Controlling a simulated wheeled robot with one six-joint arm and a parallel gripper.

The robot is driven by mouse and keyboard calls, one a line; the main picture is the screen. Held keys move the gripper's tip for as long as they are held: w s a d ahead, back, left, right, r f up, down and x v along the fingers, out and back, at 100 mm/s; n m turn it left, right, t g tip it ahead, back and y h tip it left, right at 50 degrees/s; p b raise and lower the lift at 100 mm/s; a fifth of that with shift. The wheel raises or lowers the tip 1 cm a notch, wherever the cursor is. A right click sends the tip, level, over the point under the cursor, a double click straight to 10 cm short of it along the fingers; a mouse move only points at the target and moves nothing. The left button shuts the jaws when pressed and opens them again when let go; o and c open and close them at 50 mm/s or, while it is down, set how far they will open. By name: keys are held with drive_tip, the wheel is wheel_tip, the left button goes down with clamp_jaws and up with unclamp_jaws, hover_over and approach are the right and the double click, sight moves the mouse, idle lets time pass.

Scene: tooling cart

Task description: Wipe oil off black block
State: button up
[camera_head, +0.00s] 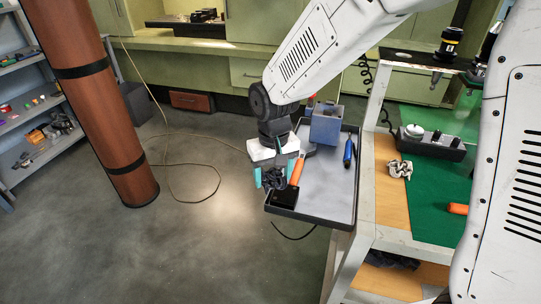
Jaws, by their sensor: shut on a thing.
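The black block (286,197) lies at the near left corner of the grey tray (316,211), which is fixed at the cart's left side. My gripper (274,181) points down just above and beside the block, at the tray's left edge. Its teal fingertips stand apart, with a dark thing between them, too small and shaded to name. I cannot tell whether it touches the block. Any oil on the block is too small to see. A crumpled whitish cloth (399,169) lies on the cart's wooden strip, away from my gripper.
In the tray are an orange-handled tool (297,171), a blue-handled tool (348,152) and a blue-grey box (325,124). The cart's green mat (428,207) is mostly clear. A brown pillar (93,100) stands at left. A cable (190,165) lies on the open floor.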

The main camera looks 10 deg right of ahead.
drive_tip(key=shift+r, duration=2.8)
